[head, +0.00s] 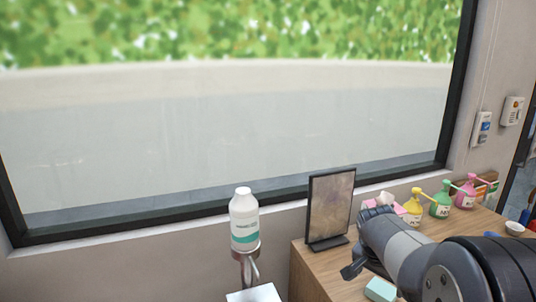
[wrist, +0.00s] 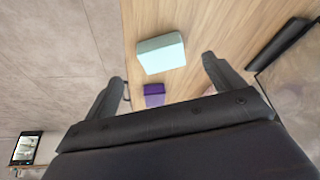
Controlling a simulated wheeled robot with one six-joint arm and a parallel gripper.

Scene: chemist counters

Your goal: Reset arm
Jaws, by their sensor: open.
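My gripper (wrist: 166,88) is open in the wrist view, with its two dark fingers spread apart over the edge of a wooden counter (wrist: 205,25). Nothing is held between the fingers. A pale mint box (wrist: 162,54) lies on the counter in the gap between the fingers, apart from them. A small purple box (wrist: 154,94) shows nearer to the palm. In the head view my arm reaches in from the lower right, and its gripper end (head: 352,268) is partly in view above the counter (head: 325,283); the mint box (head: 380,289) shows just below it.
A dark-framed upright panel (head: 331,207) stands on the counter's left end. A white bottle (head: 244,220) sits on a stand left of it. Yellow, green (head: 441,203) and pink pump bottles stand along the back right. A large window fills the wall behind. Floor lies left of the counter.

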